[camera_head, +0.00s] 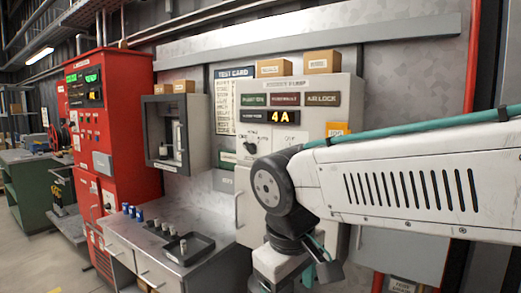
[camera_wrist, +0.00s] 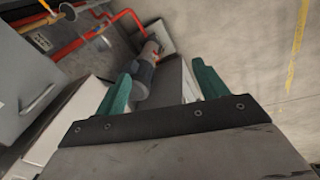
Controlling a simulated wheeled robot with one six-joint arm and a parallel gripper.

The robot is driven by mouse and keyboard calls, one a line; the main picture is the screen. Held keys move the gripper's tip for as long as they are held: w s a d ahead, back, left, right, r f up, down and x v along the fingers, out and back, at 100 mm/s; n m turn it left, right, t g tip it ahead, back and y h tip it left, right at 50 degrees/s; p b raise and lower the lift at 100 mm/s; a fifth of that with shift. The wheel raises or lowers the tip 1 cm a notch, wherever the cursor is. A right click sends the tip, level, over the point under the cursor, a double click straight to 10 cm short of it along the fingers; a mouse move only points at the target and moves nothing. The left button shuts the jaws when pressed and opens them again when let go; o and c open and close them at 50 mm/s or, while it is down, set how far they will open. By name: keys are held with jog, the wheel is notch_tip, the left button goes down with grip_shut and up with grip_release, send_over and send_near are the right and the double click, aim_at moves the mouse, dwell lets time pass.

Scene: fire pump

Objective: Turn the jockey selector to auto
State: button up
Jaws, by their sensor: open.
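The jockey pump panel (camera_head: 315,95) is a pale grey cabinet on the wall in the head view. My arm covers the panel's lower right. In the wrist view my gripper (camera_wrist: 162,85) has its two teal fingers spread apart with nothing held. It points down toward the floor, away from the panel, and the selector is not in that view.
A grey bench (camera_head: 160,252) with a dark tray (camera_head: 182,246) and several small blue-and-white items stands below the panel. A grey open-fronted box (camera_head: 177,132) and red cabinet (camera_head: 110,130) are to the left. Red pipes (camera_wrist: 92,32) and concrete floor (camera_wrist: 245,50) show in the wrist view.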

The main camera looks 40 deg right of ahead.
jog(key=w+d+r+n+h, duration=0.4)
jog(key=w+d+r+h, duration=0.2)
jog(key=w+d, duration=0.45)
jog(key=n+t+h, duration=0.5)
jog(key=n+h, duration=0.4)
send_near(247, 149)
jog(key=d, duration=0.2)
jog(key=x, duration=0.7)
jog(key=shift+w+a, duration=0.15)
jog(key=shift+w, duration=0.15)
jog(key=shift+w+d, duration=0.15)
jog(key=shift+d, duration=0.25)
jog(key=c, duration=1)
